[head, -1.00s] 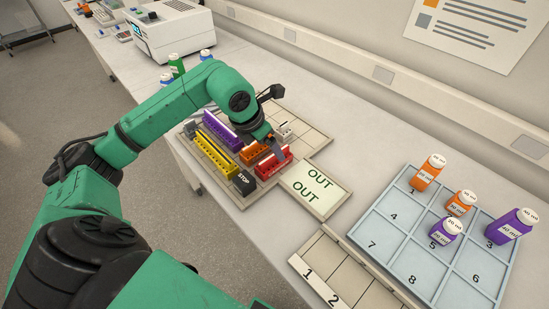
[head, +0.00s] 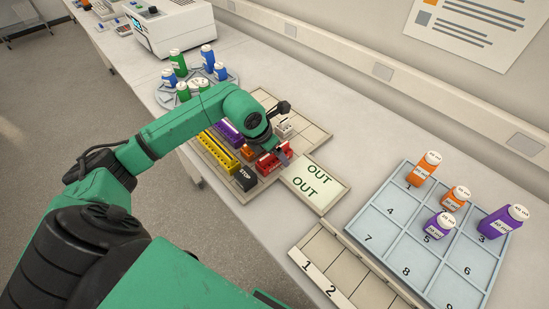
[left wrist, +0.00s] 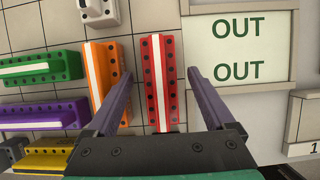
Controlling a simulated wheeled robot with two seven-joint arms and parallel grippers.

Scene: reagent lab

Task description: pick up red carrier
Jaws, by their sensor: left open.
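The red carrier (head: 268,164) lies on the tiled board beside the OUT plate (head: 314,182). In the left wrist view the red carrier (left wrist: 160,85) is a long block with a white strip and dark holes along both sides. My left gripper (left wrist: 159,76) is open, with one finger on each side of the red carrier and visible gaps between. In the head view my left gripper (head: 278,150) is over the red carrier and partly hides it. I cannot tell how far the fingertips reach down beside it. My right gripper is not in view.
An orange carrier (left wrist: 101,80) lies close left of the red one, near the left finger. Green (left wrist: 38,68), purple (left wrist: 45,115) and yellow (left wrist: 45,158) carriers lie further left. A white piece (left wrist: 100,10) sits behind. Bottles stand on the blue numbered tray (head: 432,248).

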